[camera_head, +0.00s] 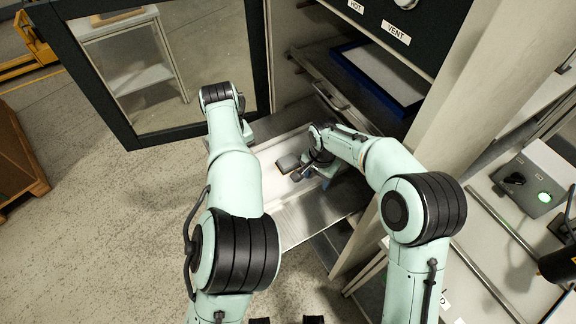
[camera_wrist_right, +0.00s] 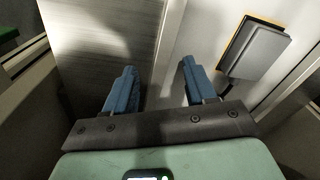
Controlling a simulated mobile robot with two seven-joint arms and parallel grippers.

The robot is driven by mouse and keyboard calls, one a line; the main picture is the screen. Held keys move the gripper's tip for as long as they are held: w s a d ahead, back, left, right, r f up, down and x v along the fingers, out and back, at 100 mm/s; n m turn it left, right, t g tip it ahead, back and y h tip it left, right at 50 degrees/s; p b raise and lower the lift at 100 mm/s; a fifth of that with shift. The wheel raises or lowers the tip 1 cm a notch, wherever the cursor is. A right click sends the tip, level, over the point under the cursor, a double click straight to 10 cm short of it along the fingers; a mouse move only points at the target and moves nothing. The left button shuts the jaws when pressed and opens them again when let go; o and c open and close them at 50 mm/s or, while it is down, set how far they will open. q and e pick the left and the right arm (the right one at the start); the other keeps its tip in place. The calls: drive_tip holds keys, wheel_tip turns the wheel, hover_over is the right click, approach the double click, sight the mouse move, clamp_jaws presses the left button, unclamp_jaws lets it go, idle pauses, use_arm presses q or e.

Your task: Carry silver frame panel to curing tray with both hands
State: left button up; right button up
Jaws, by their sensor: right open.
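A large pale panel with a silver border (camera_head: 268,155) lies on a brushed-metal surface (camera_head: 300,218) in front of the open cabinet. It appears to be the silver frame panel; the arms cover parts of it. In the right wrist view a raised pale edge (camera_wrist_right: 168,45) runs beside brushed metal (camera_wrist_right: 95,45). My right gripper (camera_wrist_right: 158,72) is open above this edge, with nothing visibly gripped. My left arm reaches to the panel's far left side, where its gripper is hidden. I cannot tell which surface is the curing tray.
A small grey block (camera_head: 288,163) lies on the pale panel; its yellowish edge shows in the wrist view. A blue-rimmed tray (camera_head: 345,62) sits inside the cabinet. The open glass door (camera_head: 130,140) stands at left. A cabinet post (camera_head: 440,110) and bench are close at right.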

wheel_tip(320, 180, up, 12)
drive_tip(key=shift+s, duration=0.4)
idle(0.6)
